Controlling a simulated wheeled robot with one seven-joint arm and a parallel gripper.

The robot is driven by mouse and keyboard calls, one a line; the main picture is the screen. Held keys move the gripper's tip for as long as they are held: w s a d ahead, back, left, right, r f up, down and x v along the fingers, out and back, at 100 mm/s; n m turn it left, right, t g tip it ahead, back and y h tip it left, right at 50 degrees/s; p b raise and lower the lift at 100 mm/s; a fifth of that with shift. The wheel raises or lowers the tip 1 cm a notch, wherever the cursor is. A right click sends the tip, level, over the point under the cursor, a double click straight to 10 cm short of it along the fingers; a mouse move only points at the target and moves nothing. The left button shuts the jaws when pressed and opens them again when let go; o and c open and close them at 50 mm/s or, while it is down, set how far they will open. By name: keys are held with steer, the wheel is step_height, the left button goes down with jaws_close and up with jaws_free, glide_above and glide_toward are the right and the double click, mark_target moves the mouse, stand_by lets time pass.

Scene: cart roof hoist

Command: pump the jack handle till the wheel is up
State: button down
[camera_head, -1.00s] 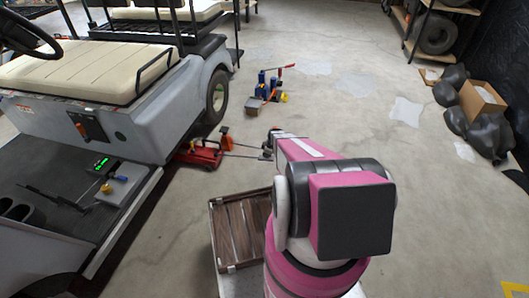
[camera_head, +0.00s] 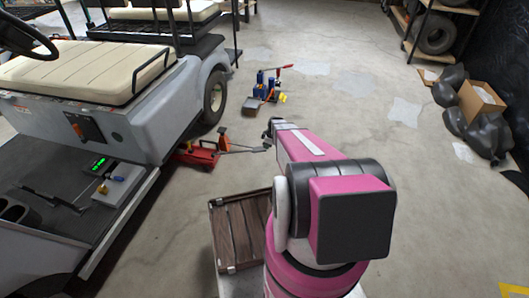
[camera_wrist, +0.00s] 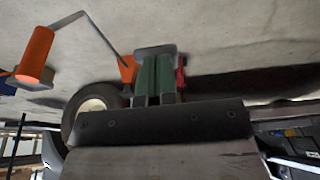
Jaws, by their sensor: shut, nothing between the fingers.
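The red jack (camera_head: 197,156) sits on the floor against the cart's side, by an orange stand (camera_head: 222,139). Its thin grey handle (camera_head: 243,150) runs right, toward the end of my arm. In the wrist view a bent grey rod (camera_wrist: 103,33) leads to an orange cylinder (camera_wrist: 36,52), apart from my fingers. My gripper (camera_wrist: 156,55) is shut and empty, its green fingers in front of part of the red jack (camera_wrist: 181,75). The cart's wheel (camera_head: 215,97) stands behind the jack; I cannot tell whether it clears the floor.
The cart (camera_head: 135,123) fills the left side. A blue device with a red lever (camera_head: 265,88) stands on the floor behind the jack. A wooden crate (camera_head: 212,235) is near my base. Black bags (camera_head: 487,137) and an open box (camera_head: 482,98) lie right. The middle floor is clear.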

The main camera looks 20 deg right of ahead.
steer(key=shift+s+d+v, duration=0.1)
steer(key=shift+s+v, duration=0.05)
steer(key=shift+v, duration=1)
steer(key=shift+s+d+v, duration=0.15)
steer(key=shift+v, duration=1)
steer(key=shift+f, duration=0.1)
steer(key=w+a+r+h, duration=0.1)
steer(key=w+a+r, duration=0.2)
steer(key=a+r, duration=0.2)
steer(key=w+a+r+g+h, duration=0.1)
steer(key=w+a+r, duration=0.2)
steer(key=r, duration=0.6)
steer(key=shift+w+a+r, duration=0.15)
steer(key=shift+a+r, duration=0.2)
steer(key=shift+a, duration=0.8)
step_height(320, 180, down, 13)
steer(key=d, duration=0.1)
steer(key=shift+s+d+f, duration=0.2)
steer(key=shift+s+d, duration=0.1)
steer(key=shift+s, duration=0.2)
